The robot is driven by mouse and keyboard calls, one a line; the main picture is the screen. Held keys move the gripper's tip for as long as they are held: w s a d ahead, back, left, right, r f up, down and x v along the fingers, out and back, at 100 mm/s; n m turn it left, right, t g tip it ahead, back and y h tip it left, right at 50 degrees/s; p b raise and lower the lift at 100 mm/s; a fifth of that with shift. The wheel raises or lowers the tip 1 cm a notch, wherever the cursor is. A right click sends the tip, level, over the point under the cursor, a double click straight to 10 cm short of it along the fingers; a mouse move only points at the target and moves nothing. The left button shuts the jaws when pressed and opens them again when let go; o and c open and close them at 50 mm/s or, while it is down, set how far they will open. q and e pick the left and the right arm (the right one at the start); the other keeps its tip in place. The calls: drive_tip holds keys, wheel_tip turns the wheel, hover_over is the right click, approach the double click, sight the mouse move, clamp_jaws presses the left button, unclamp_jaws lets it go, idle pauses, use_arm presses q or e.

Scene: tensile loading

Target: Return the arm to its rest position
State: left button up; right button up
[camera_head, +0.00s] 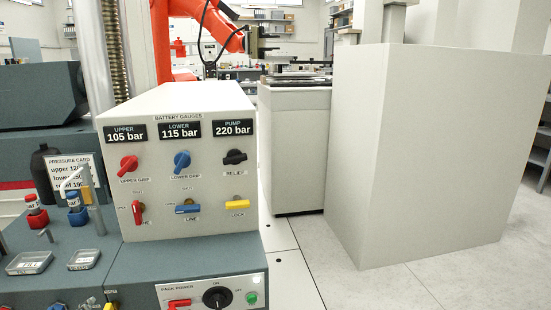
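Neither of my grippers nor my arms can be made out in the head view. A light grey control box (178,227) stands at the left centre, with readouts of 105 bar for upper, 115 bar for lower and 220 bar for pump. Its upper row has a red knob (129,163), a blue knob (182,160) and a black relief knob (235,157). Its lower row has a red handle (138,212), a blue line handle (188,208) and a yellow lock handle (237,204). An orange arm (163,45) stands behind the box; I cannot tell its tool's state.
A pressure card (72,165), partly hidden, stands at left above small trays (29,263) and red and blue capped parts. A power panel (212,293) is at the bottom. A large grey cabinet (430,150) stands at right. Pale floor (400,288) is clear in front of it.

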use_arm(q)
drive_tip(key=s+d+f+n+g+h, duration=0.2)
drive_tip(key=s+d+f+g, duration=0.3)
drive_tip(key=s+f, duration=0.3)
drive_tip(key=s+d+f+n+g+h, duration=0.2)
drive_tip(key=s+d+f+n+g, duration=0.2)
drive_tip(key=s+d+f, duration=0.4)
drive_tip(key=s+f+n, duration=0.1)
drive_tip(key=s, duration=0.3)
drive_tip(key=shift+s+d+g+h, duration=0.25)
drive_tip(key=shift+d+g+h, duration=0.05)
drive_tip(key=shift+g, duration=0.1)
use_arm(e)
drive_tip(key=shift+a+f, duration=0.2)
drive_tip(key=shift+f, duration=0.4)
drive_tip(key=shift+w, duration=0.15)
